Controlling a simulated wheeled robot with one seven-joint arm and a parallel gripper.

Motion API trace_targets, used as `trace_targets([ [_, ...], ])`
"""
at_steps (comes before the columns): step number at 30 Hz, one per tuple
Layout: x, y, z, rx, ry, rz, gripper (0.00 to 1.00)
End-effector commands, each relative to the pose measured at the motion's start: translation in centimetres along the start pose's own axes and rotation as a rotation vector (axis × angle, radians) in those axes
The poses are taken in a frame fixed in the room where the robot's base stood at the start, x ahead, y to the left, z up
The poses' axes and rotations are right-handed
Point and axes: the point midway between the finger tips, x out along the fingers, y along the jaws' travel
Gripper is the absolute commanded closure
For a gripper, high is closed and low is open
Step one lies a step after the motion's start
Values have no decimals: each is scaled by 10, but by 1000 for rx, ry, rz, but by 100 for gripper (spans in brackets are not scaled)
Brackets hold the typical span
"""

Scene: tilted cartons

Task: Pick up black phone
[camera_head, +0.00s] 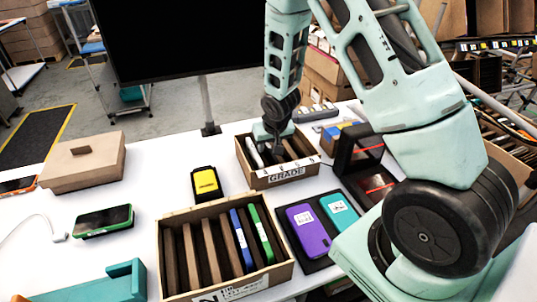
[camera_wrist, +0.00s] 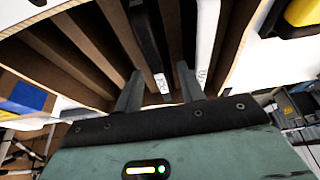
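The black phone (camera_wrist: 146,38) stands on edge in a slot of the small carton (camera_head: 290,178) marked GRADE. A white label shows on its near end in the wrist view. A white phone (camera_wrist: 207,38) stands beside it, to the right in the wrist view; it also shows at the carton's left in the head view (camera_head: 253,152). My gripper (camera_wrist: 160,88) is open at the carton, with its fingertips apart near the black phone's labelled end. I cannot tell whether either finger touches it. My gripper mostly hides the black phone in the head view.
A larger divided carton (camera_head: 228,290) holds a blue phone (camera_head: 240,240) and a green phone (camera_head: 260,235). Purple (camera_head: 308,231) and teal (camera_head: 339,210) phones lie on a black tray to its right. A yellow-and-black device (camera_head: 206,183) sits near the small carton. A monitor (camera_head: 185,35) stands behind.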

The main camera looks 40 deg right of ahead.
Motion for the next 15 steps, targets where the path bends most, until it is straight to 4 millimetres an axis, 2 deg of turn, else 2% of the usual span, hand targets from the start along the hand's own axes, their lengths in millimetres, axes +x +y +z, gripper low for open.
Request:
trace_targets([
  [1,0,0,0,0,0,0,61],
  [2,0,0,0,0,0,0,66],
  [3,0,0,0,0,0,0,78],
  [6,0,0,0,0,-1,0,100],
  [15,-1,0,0,0,0,0,100],
])
